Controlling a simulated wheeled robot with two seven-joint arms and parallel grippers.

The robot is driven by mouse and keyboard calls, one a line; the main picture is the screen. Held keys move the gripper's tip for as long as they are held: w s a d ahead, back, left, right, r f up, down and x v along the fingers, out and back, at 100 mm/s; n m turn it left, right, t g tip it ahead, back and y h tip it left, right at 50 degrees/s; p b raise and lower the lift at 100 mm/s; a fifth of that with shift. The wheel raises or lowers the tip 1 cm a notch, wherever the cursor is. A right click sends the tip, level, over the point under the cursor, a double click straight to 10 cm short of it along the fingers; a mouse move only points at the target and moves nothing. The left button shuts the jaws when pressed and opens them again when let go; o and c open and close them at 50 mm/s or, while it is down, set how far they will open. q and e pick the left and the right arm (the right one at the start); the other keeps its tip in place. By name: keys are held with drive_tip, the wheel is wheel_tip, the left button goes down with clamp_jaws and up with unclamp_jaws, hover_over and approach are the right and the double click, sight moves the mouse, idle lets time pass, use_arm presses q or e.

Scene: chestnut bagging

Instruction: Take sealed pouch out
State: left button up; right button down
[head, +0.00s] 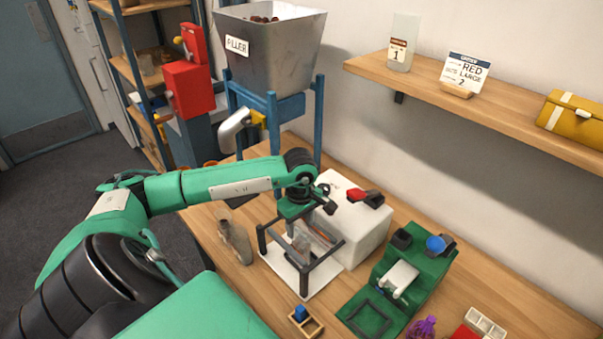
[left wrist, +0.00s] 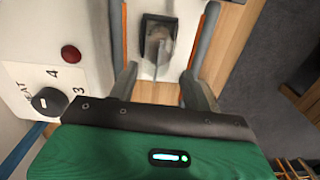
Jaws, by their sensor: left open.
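In the left wrist view, a clear, shiny pouch (left wrist: 158,47) stands in a dark square holder (left wrist: 150,72) on a white plate. In the head view my left gripper (head: 311,238) points down inside a black open frame (head: 272,246), beside the white sealer box (head: 372,232). The gripper is open, and its fingers hide most of the pouch there. My right gripper is out of view.
The frame's bars stand close around my left gripper. A brownish bag (head: 234,240) stands left of the frame. A green device (head: 418,288) and a small wooden tray (head: 311,327) are to the right and front. The blue filler stand (head: 272,115) rises behind.

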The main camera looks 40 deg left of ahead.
sight(301, 239)
use_arm(q)
drive_tip(key=shift+f, duration=0.85)
drive_tip(key=shift+f+p, duration=0.45)
drive_tip(key=shift+p, duration=0.15)
wheel_tip(301, 239, down, 3)
drive_tip(key=shift+w+f+p, duration=0.15)
drive_tip(key=shift+f+p, duration=0.05)
drive_tip(key=shift+p, duration=0.7)
drive_tip(key=shift+f, duration=0.55)
drive_tip(key=c, duration=1.1)
drive_tip(key=shift+o, duration=0.2)
drive_tip(key=shift+r, duration=0.15)
